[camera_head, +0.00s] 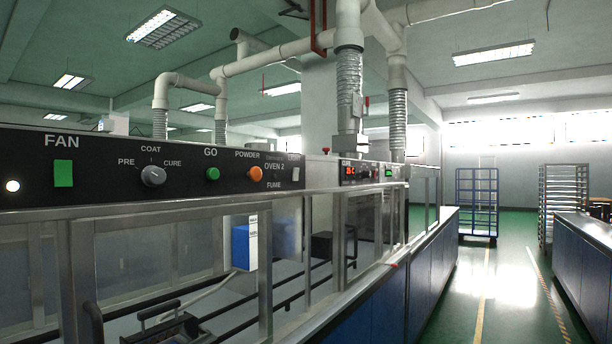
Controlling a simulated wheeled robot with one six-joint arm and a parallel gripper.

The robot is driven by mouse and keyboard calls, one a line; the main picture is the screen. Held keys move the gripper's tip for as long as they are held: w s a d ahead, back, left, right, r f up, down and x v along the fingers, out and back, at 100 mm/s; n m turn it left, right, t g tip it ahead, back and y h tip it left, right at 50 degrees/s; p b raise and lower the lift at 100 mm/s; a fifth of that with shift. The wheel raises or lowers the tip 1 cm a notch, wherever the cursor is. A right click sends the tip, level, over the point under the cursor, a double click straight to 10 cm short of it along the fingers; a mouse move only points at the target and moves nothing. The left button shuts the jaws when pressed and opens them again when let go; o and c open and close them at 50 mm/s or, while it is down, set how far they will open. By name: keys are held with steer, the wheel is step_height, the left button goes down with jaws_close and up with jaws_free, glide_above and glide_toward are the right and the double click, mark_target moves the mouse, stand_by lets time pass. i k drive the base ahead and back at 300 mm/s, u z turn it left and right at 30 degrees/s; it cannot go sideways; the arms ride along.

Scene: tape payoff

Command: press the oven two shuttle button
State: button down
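A black control panel (110,178) marked OVEN 2 runs along the top of a glass-fronted cabinet at the left. It carries a green FAN switch (63,173), a grey knob (153,175) marked PRE, COAT and CURE, a green GO button (212,174), an orange POWDER button (255,174) and a pale LIGHT switch (295,174). The word FUME is below the OVEN 2 label. I can read no label saying shuttle. A small line of text above OVEN 2 is too small to read. My gripper is not in view.
A second panel (362,173) with a red display is farther along. Glass panes and metal posts (265,270) stand below the panels. Blue-sided counters (405,290) border a clear green aisle (500,270). A blue rack (478,200) and a grey rack (560,200) stand at the back.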

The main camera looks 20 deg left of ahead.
mark_target(212, 173)
steer(key=z, duration=0.95)
steer(key=k, duration=1.25)
steer(key=u, duration=1.85)
steer(key=i, duration=0.5)
steer(key=z, duration=0.05)
